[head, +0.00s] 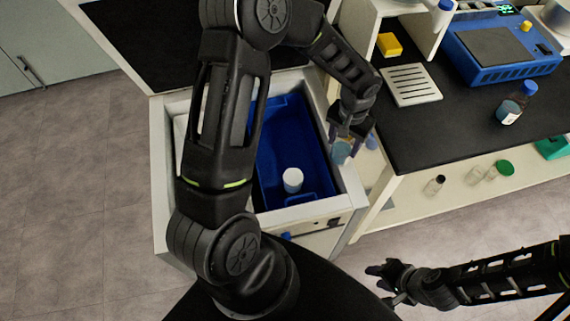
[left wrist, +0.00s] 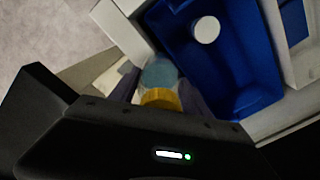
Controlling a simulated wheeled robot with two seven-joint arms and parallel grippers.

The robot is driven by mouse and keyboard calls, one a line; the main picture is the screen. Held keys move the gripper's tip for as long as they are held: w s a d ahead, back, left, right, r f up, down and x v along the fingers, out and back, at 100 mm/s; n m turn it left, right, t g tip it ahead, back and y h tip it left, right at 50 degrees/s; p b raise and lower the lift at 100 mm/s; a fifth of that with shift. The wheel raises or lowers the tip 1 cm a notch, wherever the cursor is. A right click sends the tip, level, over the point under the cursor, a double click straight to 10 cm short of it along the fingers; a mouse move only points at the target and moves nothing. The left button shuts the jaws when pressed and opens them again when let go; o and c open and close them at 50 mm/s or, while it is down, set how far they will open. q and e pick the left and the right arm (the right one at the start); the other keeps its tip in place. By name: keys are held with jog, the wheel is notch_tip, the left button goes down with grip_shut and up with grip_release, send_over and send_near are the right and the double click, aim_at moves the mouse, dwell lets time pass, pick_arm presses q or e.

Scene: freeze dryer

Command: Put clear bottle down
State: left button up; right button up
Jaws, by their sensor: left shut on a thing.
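My left gripper (head: 346,140) is shut on a bottle (head: 341,153) with a bluish body. In the left wrist view the bottle's yellow cap (left wrist: 160,98) sits between the fingers, with its blue body (left wrist: 160,72) beyond. The gripper holds it beside the right wall of the open drawer, near the side of the black counter. What lies directly beneath the bottle is hard to tell. My right gripper (head: 378,284) is low in the head view, over the floor; its fingers look apart and empty.
The drawer holds a blue bin (head: 272,160) with a white-lidded container (head: 292,181). The black counter (head: 455,125) carries a white slotted rack (head: 410,85), a yellow block (head: 390,45), a blue device (head: 500,50) and a blue-capped bottle (head: 510,110). Small bottles stand on the lower shelf (head: 455,200).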

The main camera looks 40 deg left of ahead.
pick_arm(q)
jog(key=shift+w+a+f+b, duration=0.1)
jog(key=shift+w+f+b, duration=0.15)
jog(key=shift+b, duration=0.3)
jog(key=w+b, duration=0.1)
jog(key=b, duration=0.2)
jog(key=w+b, duration=0.2)
jog(key=b, duration=0.2)
jog(key=w+a+f+b, duration=0.1)
jog(key=b, duration=0.3)
jog(key=shift+w, duration=0.3)
jog(key=w+r+b, duration=0.1)
jog(key=b, duration=0.4)
jog(key=shift+a+r, duration=0.15)
jog(key=shift+a, duration=0.25)
jog(key=s+a+f+m+b, duration=0.1)
jog(key=s+a+m, duration=0.15)
jog(key=a, duration=0.65)
jog(key=s+a+f+m, duration=0.1)
jog(key=s+a+m, duration=0.15)
jog(key=a, duration=0.55)
notch_tip(320, 180, down, 8)
jog(key=a+m+b, duration=0.2)
jog(key=m+b, duration=0.2)
jog(key=m, duration=0.1)
jog(key=shift+s+a, duration=0.2)
jog(key=shift+s, duration=0.2)
